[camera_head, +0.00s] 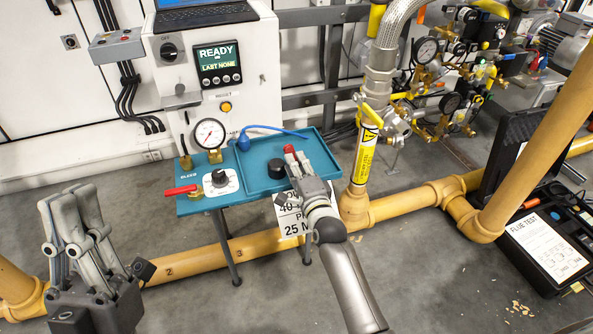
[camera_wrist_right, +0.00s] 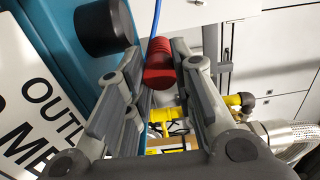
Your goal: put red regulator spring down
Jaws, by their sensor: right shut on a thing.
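The red regulator spring (camera_head: 289,149) is a small red coil. It shows at the fingertips of my right gripper (camera_head: 298,163), above the right part of the teal tray (camera_head: 318,150). In the right wrist view the red spring (camera_wrist_right: 160,62) sits between the far ends of my right gripper's fingers (camera_wrist_right: 160,78), which are shut on it. Whether the spring touches the tray cannot be told. My left gripper (camera_head: 66,205) is at the lower left, away from the bench, with its fingers apart and nothing between them.
A black round cap (camera_head: 277,167) stands on the tray close to my right gripper, and a blue hose (camera_head: 270,128) runs behind. A pressure gauge (camera_head: 209,134) and a red-handled valve (camera_head: 181,190) are at the left. A yellow gas pipe (camera_head: 364,156) rises at the right.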

